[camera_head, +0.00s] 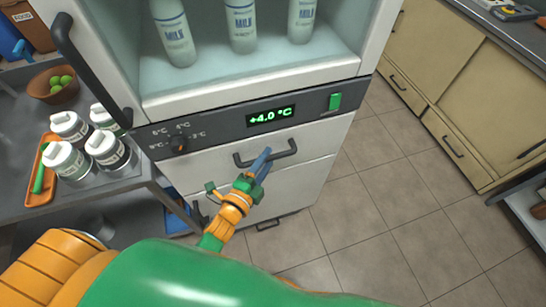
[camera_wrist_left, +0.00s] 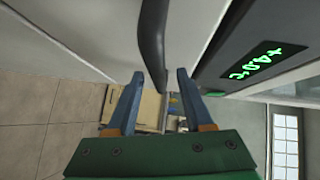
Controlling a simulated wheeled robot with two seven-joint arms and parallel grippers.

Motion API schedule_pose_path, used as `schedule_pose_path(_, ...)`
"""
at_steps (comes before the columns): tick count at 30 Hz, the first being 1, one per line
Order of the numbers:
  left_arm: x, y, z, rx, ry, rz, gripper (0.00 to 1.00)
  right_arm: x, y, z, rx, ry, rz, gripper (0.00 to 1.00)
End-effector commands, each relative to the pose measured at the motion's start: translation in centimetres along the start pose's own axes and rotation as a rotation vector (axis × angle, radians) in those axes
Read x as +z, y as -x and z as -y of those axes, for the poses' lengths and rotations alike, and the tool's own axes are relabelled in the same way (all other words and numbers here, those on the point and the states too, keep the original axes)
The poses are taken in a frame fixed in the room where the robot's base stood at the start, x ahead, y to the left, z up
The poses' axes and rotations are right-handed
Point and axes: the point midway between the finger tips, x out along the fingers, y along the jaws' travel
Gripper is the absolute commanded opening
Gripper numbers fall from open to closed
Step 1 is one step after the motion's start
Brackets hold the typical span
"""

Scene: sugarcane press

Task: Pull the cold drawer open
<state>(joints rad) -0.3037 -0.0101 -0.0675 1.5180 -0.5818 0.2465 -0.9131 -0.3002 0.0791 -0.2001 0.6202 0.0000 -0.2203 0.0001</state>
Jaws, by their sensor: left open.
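The cold drawer (camera_head: 306,156) is the upper white drawer front below the fridge's control panel, and it looks closed. Its dark bar handle (camera_head: 286,150) runs across the front. My left gripper (camera_head: 264,160) is at the handle, near its middle. In the left wrist view the handle (camera_wrist_left: 152,45) reaches down between the two blue fingers of the open gripper (camera_wrist_left: 158,80), with gaps showing on both sides. I cannot tell whether a finger touches it. My right gripper is not in view.
The panel (camera_head: 215,125) shows +4.0 °C. Milk bottles (camera_head: 242,25) stand in the compartment above. At left, a side table holds several lidded jars (camera_head: 108,150), an orange tray (camera_head: 35,190) and a bowl of limes (camera_head: 50,85). Open tiled floor (camera_head: 385,215) lies to the right.

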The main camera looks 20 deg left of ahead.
Motion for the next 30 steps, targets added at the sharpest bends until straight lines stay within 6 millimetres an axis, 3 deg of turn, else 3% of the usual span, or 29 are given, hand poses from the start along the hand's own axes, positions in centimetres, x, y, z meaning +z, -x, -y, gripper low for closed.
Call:
schedule_pose_path(5, 0.0, -2.2, 0.0, 0.000, 0.002, -0.001, 0.52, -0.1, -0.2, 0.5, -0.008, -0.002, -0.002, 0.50)
schedule_pose_path(12, 0.0, -2.3, -0.1, 0.002, 0.004, 0.000, 0.52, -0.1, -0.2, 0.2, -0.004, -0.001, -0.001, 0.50)
schedule_pose_path(18, 0.0, -2.3, -0.1, 0.002, 0.004, 0.000, 0.00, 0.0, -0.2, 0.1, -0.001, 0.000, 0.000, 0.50)
schedule_pose_path(30, -0.1, -2.3, -0.1, 0.002, 0.005, -0.001, 0.00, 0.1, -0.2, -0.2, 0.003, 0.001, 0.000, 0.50)
